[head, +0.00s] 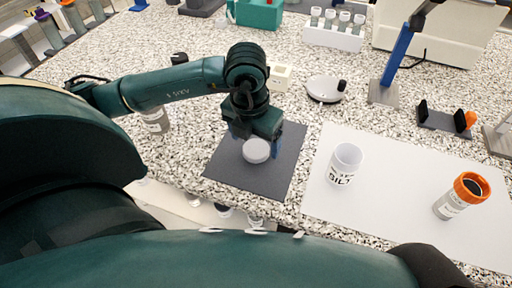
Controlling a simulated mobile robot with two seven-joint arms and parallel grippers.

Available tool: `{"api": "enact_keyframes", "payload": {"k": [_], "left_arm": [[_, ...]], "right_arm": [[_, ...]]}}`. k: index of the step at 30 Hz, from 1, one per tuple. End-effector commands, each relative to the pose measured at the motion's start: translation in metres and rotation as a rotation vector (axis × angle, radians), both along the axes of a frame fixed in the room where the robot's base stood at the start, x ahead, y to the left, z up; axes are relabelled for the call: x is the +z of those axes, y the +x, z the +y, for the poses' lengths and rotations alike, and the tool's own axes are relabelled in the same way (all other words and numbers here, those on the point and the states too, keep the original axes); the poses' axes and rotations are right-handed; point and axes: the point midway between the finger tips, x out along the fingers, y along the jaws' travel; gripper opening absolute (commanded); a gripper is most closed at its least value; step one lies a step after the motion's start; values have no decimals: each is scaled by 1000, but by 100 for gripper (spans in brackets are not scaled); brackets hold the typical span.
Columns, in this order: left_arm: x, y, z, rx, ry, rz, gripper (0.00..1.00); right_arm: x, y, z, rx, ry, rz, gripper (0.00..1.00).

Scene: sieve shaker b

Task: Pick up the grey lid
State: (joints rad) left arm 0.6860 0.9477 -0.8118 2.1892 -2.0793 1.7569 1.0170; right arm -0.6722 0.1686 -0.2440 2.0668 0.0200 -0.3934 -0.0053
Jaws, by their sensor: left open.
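A pale grey round lid (257,151) lies on a dark grey mat (227,175) near the front edge of the counter. My left gripper (259,141) points down right over the lid, its fingers close around or just above it; I cannot tell whether they touch it. The left gripper is open. The gripper body hides the far side of the lid. My right gripper is not in view.
A white sheet (395,180) to the right holds a white cup (346,162) marked SILT and an orange-rimmed jar (461,195). A round grey dish with a black knob (325,89), a white vial rack (333,38) and a blue post stand (384,92) stand behind.

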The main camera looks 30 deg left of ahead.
Motion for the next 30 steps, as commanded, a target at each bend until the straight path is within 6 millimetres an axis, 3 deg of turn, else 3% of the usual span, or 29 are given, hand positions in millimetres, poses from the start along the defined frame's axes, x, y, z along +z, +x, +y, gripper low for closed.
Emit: {"api": "enact_keyframes", "payload": {"k": [6, 13, 30], "left_arm": [[-22, 3, 0, 0, -1, 1, 81], [-23, 3, 0, -1, -1, -1, 81], [-23, 3, 0, 0, -1, -1, 35]], "right_arm": [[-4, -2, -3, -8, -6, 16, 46], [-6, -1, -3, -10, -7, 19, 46], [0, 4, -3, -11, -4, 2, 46]]}}
